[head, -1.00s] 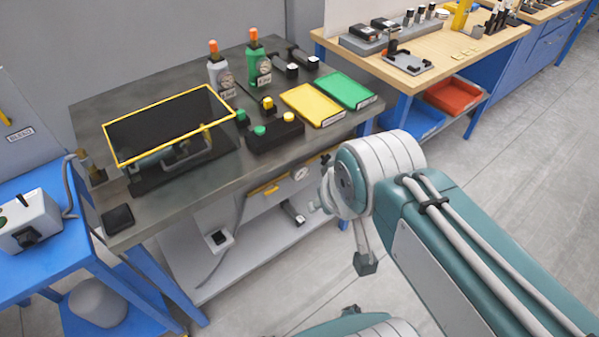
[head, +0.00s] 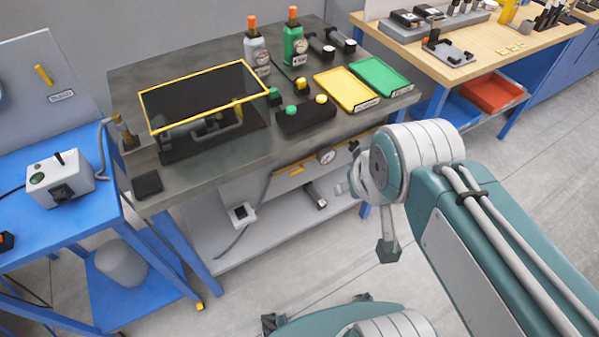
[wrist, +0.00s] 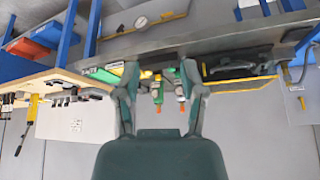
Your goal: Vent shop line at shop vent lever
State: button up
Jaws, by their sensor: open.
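I cannot tell for sure which part is the shop vent lever. A small yellow handle (head: 43,75) stands on the grey panel at the far left, above a label too small to read surely. A yellow bar (head: 290,172) with a round gauge (head: 327,155) sits under the front edge of the grey bench; the gauge also shows in the upside-down wrist view (wrist: 140,22). My gripper (wrist: 160,85) is open and empty in the wrist view, with bottles and trays beyond its fingers. It is apart from both yellow parts.
The grey bench (head: 200,185) holds a yellow-framed dark screen (head: 205,95), a button box (head: 305,117), two bottles and yellow and green trays. A blue table (head: 85,220) with a switch box (head: 60,180) stands left. A wooden bench (head: 480,50) stands right. Floor before the benches is clear.

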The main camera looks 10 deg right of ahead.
jog(key=shift+w, duration=0.2)
jog(key=c, duration=0.7)
jog(key=shift+t+h, duration=0.5)
jog(key=shift+t, duration=0.1)
jog(key=w+f, duration=0.1)
jog(key=w, duration=0.2)
jog(key=w+d+f, duration=0.1)
jog(key=w, duration=0.2)
jog(key=w+d+f, duration=0.1)
jog(key=w, duration=0.2)
jog(key=shift+w+d+f, duration=0.1)
jog(key=shift+w+f, duration=0.05)
jog(key=shift+f, duration=0.2)
grip_shut()
jog(key=n+t+y, duration=0.4)
send_over(296, 172)
jog(key=s, duration=0.2)
notch_tip(296, 172, down, 31)
jog(key=shift+w+f, duration=0.15)
jog(key=shift+f, duration=0.8)
jog(key=shift+w+f, duration=0.15)
jog(key=shift+f, duration=0.55)
